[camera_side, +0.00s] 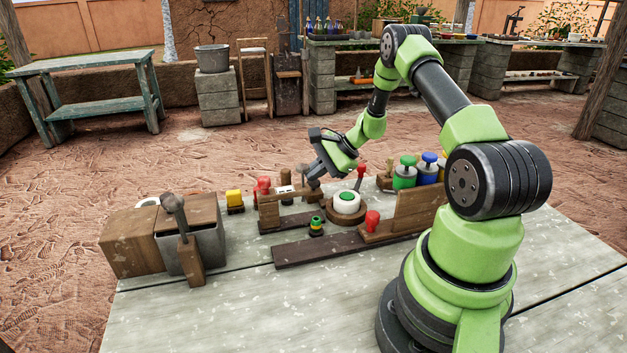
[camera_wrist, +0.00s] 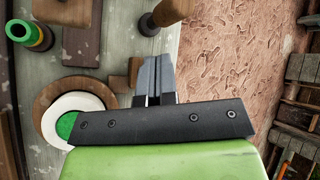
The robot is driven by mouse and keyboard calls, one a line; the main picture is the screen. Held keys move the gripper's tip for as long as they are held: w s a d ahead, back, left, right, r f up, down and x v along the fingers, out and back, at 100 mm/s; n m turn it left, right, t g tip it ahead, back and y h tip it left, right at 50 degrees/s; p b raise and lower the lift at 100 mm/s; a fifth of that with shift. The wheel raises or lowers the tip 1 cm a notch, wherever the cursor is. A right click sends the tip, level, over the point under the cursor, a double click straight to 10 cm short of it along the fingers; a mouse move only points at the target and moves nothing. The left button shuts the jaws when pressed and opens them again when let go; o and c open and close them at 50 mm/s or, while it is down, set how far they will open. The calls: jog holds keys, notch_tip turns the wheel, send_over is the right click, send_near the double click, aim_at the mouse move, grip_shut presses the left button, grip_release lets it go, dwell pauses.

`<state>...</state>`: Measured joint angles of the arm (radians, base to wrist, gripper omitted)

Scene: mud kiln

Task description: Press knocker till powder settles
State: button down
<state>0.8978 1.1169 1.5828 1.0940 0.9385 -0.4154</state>
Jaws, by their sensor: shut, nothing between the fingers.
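My gripper (camera_side: 314,183) is shut and empty, tilted downward above the worktable, just left of a white round dish (camera_side: 347,202) with a green top, on a wooden disc. In the wrist view my gripper (camera_wrist: 156,60) has both fingers together. Beside them lie the dish (camera_wrist: 66,122) with green in it, partly hidden by the gripper body, and a brown rounded wooden piece (camera_wrist: 172,12) beyond the tips. I cannot tell which part is the knocker, nor whether the green is loose powder. Contact between the fingertips and anything is not clear.
Red-knobbed wooden fixtures (camera_side: 372,222) stand near the dish. Green-capped (camera_side: 404,174) and blue-capped (camera_side: 428,170) jars stand to the right. A wooden box with a metal bin (camera_side: 196,250) and lever is at the left. The table's front (camera_side: 330,305) is clear.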

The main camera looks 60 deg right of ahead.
aim_at(314, 183)
jog(key=shift+f, duration=0.45)
dwell(0.5)
jog(key=shift+r, duration=1.35)
jog(key=shift+r, duration=2.5)
jog(key=shift+a, duration=0.1)
